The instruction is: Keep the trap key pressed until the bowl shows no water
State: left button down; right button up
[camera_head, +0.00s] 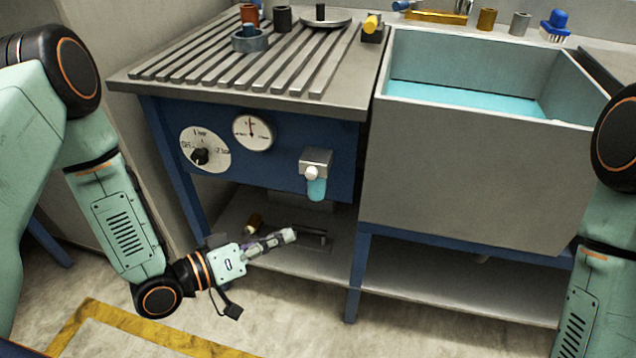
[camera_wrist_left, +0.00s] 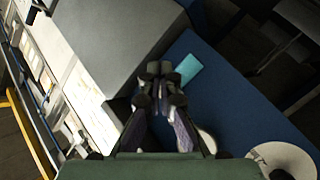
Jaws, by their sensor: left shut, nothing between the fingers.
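The trap is a small grey block (camera_head: 316,158) on the blue front panel, with a round white knob on its face, perhaps the key. Its bowl (camera_head: 317,189) hangs below and looks filled with cyan water; it also shows as a cyan patch in the left wrist view (camera_wrist_left: 188,69). My left gripper (camera_head: 290,236) is shut and empty. In the head view its tips appear below and left of the bowl, apart from it. In the left wrist view my closed fingertips (camera_wrist_left: 158,86) appear beside the bowl. My right gripper is out of view.
A dial (camera_head: 205,150) and a gauge (camera_head: 252,132) sit on the panel left of the trap. A grey sink (camera_head: 470,175) with cyan water stands to the right. A lower shelf (camera_head: 270,262) lies behind my left gripper. The slatted top (camera_head: 240,70) holds several parts.

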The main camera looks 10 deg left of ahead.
aim_at(311, 173)
pick_arm(q)
jog(key=r+h, duration=0.1)
jog(key=d+r+h, duration=0.1)
jog(key=r, duration=0.1)
jog(key=r+h, duration=0.1)
jog(key=r, duration=0.1)
jog(key=shift+s+d+t, duration=0.25)
jog(key=shift+t, duration=0.15)
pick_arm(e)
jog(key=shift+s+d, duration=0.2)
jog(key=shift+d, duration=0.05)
pick_arm(q)
jog(key=shift+w, duration=0.15)
jog(key=w+b, duration=0.3)
jog(key=w, duration=0.5)
jog(key=shift+w+d, duration=0.2)
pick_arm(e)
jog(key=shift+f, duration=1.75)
pick_arm(q)
jog(key=shift+w, duration=0.15)
jog(key=shift+w+b, duration=0.3)
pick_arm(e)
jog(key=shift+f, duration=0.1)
